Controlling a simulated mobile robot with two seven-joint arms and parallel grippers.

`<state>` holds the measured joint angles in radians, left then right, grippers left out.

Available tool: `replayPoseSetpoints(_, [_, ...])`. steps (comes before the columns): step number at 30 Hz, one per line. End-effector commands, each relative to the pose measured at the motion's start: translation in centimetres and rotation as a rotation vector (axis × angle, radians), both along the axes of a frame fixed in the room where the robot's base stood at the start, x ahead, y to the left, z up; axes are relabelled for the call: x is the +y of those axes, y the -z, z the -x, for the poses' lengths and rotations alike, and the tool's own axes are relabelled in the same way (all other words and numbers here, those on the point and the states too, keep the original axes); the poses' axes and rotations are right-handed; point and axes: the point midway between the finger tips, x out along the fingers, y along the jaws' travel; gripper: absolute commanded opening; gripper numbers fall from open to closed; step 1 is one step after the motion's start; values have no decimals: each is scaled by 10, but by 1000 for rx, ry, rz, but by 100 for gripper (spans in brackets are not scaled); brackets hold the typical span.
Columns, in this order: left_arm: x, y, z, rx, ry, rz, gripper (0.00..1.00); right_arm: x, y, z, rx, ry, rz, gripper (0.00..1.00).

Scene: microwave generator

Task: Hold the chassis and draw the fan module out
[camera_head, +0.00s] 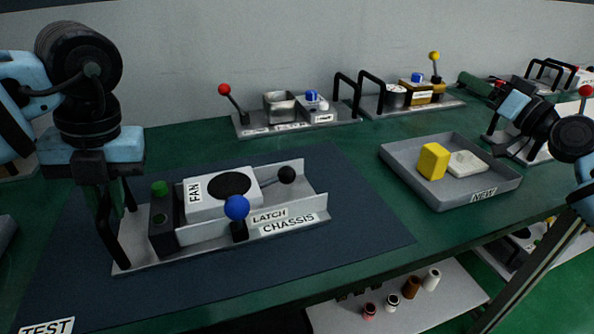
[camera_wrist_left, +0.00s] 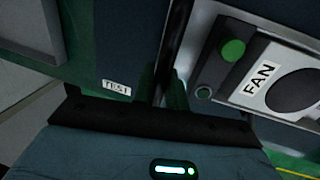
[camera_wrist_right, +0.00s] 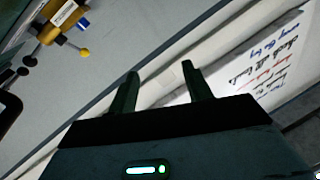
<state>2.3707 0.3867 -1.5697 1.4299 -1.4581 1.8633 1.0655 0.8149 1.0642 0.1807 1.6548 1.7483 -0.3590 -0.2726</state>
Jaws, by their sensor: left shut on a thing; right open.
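The chassis (camera_head: 190,252) lies on the dark mat, a grey open frame with a label on its front. The fan module (camera_head: 208,203) is a white box with a black disc, seated in the chassis; it also shows in the left wrist view (camera_wrist_left: 258,97). A blue-knobbed latch lever (camera_head: 237,208) stands upright in front of it. A black ball knob (camera_head: 287,174) is at the right. My left gripper (camera_head: 117,210) is shut on the black handle (camera_head: 104,240) at the chassis's left end. My right gripper (camera_wrist_right: 162,78) is open and empty, raised at the far right, apart from the chassis.
A grey tray labelled NEW (camera_head: 440,193) holds a yellow block (camera_head: 433,161) and a white part (camera_head: 466,163). Units with levers (camera_head: 290,112) and black handles stand along the back. The mat (camera_head: 370,232) right of the chassis is clear. A lower shelf (camera_head: 440,300) holds small cylinders.

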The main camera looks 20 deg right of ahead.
Motion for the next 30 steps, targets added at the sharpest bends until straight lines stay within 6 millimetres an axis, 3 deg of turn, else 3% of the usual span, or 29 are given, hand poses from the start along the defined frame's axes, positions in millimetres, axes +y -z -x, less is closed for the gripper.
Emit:
replayPoseSetpoints(1, [2,6,1,11,-2,-7,0,37,2,-3,31,-95,26,50])
replayPoseSetpoints(6, [2,6,1,10,-2,-7,0,153,19,10,164,-408,151,50])
replayPoseSetpoints(9, [2,6,1,10,-2,-7,0,208,31,28,231,-570,239,50])
replayPoseSetpoints(12, [2,6,1,10,-2,-7,0,248,41,49,288,-698,323,50])
replayPoseSetpoints(18, [2,6,1,10,-2,-7,0,287,55,77,356,-844,433,50])
replayPoseSetpoints(30, [2,6,1,10,-2,-7,0,301,62,79,370,-872,452,50])
